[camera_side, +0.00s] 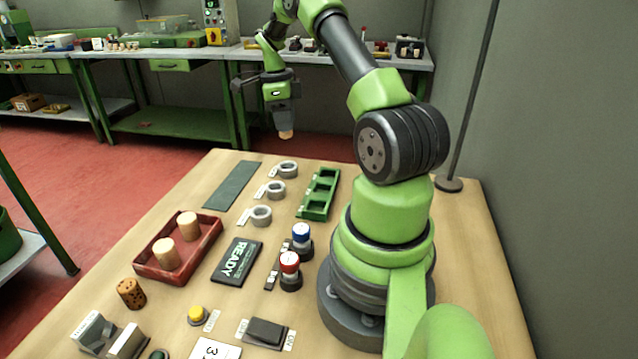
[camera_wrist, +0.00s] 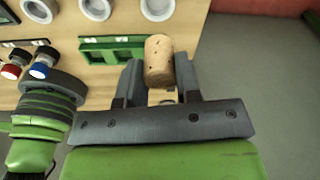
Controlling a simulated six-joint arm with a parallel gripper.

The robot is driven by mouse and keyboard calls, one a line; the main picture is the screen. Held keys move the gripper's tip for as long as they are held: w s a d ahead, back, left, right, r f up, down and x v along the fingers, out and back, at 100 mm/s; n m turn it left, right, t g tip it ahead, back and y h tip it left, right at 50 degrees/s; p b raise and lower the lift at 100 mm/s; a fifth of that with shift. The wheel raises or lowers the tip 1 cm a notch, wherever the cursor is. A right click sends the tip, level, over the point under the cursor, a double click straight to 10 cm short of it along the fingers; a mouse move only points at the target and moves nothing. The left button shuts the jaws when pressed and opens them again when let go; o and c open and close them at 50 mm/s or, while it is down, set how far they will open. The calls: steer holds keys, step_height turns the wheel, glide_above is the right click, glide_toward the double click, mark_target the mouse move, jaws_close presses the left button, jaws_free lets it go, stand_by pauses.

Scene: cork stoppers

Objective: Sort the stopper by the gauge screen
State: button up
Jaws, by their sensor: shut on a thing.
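My gripper (camera_side: 285,128) is raised above the far edge of the table, shut on a pale cork stopper (camera_side: 286,135). In the wrist view the stopper (camera_wrist: 158,60) sticks out between the two fingers; it is tan with a few dark specks. The dark screen (camera_side: 237,262) lies on the table and reads READY. A red tray (camera_side: 148,266) holds two upright pale stoppers (camera_side: 188,225). A brown, dark-spotted stopper (camera_side: 131,293) stands outside the tray. A green tray (camera_side: 307,213) with several compartments looks empty; it also shows in the wrist view (camera_wrist: 90,50).
Three grey rings (camera_side: 260,215) with labels stand in a row beside a dark mat (camera_side: 232,185). A blue-topped knob (camera_side: 301,236) and a red-topped one (camera_side: 290,268) stand near my base. A yellow button (camera_side: 197,315) and grey blocks (camera_side: 92,331) are at the near edge.

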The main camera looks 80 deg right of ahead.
steer(key=s, duration=1)
steer(key=shift+s+a+f, duration=0.1)
steer(key=shift+a+f, duration=0.1)
steer(key=shift+f, duration=1.6)
steer(key=shift+s+a+f, duration=0.1)
steer(key=shift+a+f, duration=0.1)
steer(key=shift+f, duration=1.6)
steer(key=shift+f, duration=1.35)
steer(key=o, duration=1)
steer(key=r, duration=0.6)
steer(key=w+r, duration=0.1)
steer(key=r, duration=0.3)
steer(key=shift+w+a, duration=0.1)
